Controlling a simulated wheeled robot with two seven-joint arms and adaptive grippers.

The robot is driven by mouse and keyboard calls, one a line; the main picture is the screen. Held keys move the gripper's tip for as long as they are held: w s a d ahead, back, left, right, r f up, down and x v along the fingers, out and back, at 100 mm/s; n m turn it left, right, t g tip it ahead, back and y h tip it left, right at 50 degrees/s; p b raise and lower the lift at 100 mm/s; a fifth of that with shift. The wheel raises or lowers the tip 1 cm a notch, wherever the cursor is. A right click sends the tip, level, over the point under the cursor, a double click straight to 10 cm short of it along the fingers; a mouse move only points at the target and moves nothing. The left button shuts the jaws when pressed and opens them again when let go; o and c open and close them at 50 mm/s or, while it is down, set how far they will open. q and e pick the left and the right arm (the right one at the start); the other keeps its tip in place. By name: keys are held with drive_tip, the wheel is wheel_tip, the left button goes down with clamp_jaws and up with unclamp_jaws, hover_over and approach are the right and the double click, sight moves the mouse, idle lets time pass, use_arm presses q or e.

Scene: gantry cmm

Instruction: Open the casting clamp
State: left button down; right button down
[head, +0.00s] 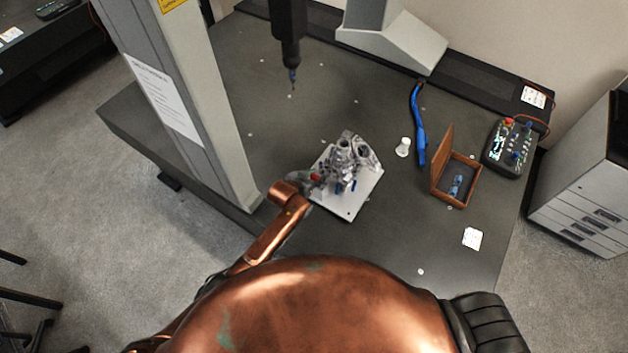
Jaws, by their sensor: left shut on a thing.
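A grey metal casting (343,155) stands on a white fixture plate (350,201) on the dark table, with small blue parts around its foot. My left gripper (310,181) reaches in from the lower left and is shut on the clamp at this red part. The fingertips are small here and partly blend with the casting, so the clamp's exact position is hard to tell. My right gripper is not in view.
A black probe (291,62) hangs behind the casting. A grey gantry column (190,100) rises on the left. To the right are a white cup-like piece (403,147), a blue tool (418,125), an open wooden box (457,182) and a control box (510,146). The front right table is mostly clear.

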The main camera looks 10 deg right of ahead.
use_arm(q)
drive_tip(key=shift+w+d+r, duration=0.4)
drive_tip(key=shift+r, duration=0.05)
drive_tip(key=c, duration=1.9)
unclamp_jaws()
drive_tip(key=shift+c, duration=0.2)
drive_tip(key=o, duration=0.5)
drive_tip(key=shift+f, duration=0.3)
drive_tip(key=shift+a, duration=0.1)
drive_tip(key=shift+s, duration=0.1)
drive_tip(key=shift+s+a, duration=0.1)
drive_tip(key=shift+a, duration=0.05)
drive_tip(key=v, duration=1.1)
drive_tip(key=shift+a+r, duration=0.15)
drive_tip(key=shift+r, duration=0.2)
drive_tip(key=shift+s, duration=0.1)
